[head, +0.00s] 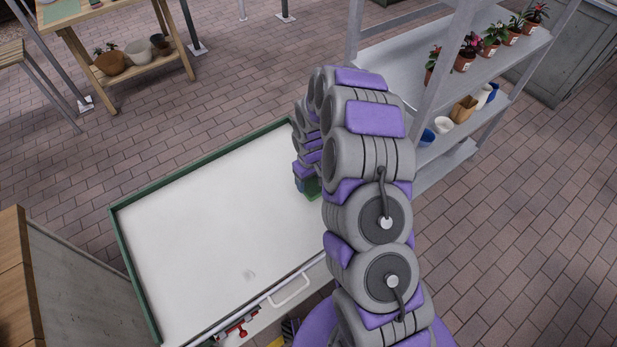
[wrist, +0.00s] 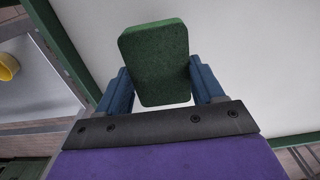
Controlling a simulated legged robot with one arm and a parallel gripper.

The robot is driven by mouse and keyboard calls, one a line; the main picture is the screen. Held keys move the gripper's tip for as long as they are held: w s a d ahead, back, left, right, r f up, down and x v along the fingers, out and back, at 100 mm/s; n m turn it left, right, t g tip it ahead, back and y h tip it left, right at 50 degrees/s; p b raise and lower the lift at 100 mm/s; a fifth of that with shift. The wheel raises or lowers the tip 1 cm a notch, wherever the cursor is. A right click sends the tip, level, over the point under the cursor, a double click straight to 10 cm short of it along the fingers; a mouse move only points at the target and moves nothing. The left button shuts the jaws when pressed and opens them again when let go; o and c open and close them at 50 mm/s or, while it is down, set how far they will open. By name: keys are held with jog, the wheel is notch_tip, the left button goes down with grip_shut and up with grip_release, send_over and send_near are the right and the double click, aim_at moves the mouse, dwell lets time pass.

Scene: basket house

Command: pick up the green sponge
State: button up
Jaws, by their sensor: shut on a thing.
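The green sponge (wrist: 155,62) is a rounded rectangular block between the two blue fingers of my gripper (wrist: 161,88) in the wrist view. The fingers are shut on its sides, near its lower part. In the head view, a small part of the green sponge (head: 313,187) shows below the end of my arm, at the right side of the white tabletop. My gripper (head: 304,186) is mostly hidden by my arm there. I cannot tell how far the sponge is above the surface.
The white tabletop (head: 220,230) has a green rim and is otherwise bare. A grey shelf (head: 440,160) with potted plants (head: 495,35) and small pots (head: 463,108) stands at the right. A wooden table (head: 130,72) stands at the far left. A yellow object (wrist: 8,67) shows in the wrist view.

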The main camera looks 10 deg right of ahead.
jog(key=s, duration=0.4)
jog(key=s+r+p, duration=0.1)
jog(key=s, duration=0.4)
jog(key=s+p, duration=0.1)
jog(key=s, duration=0.4)
jog(key=shift+s+r, duration=0.15)
jog(key=shift+s, duration=0.05)
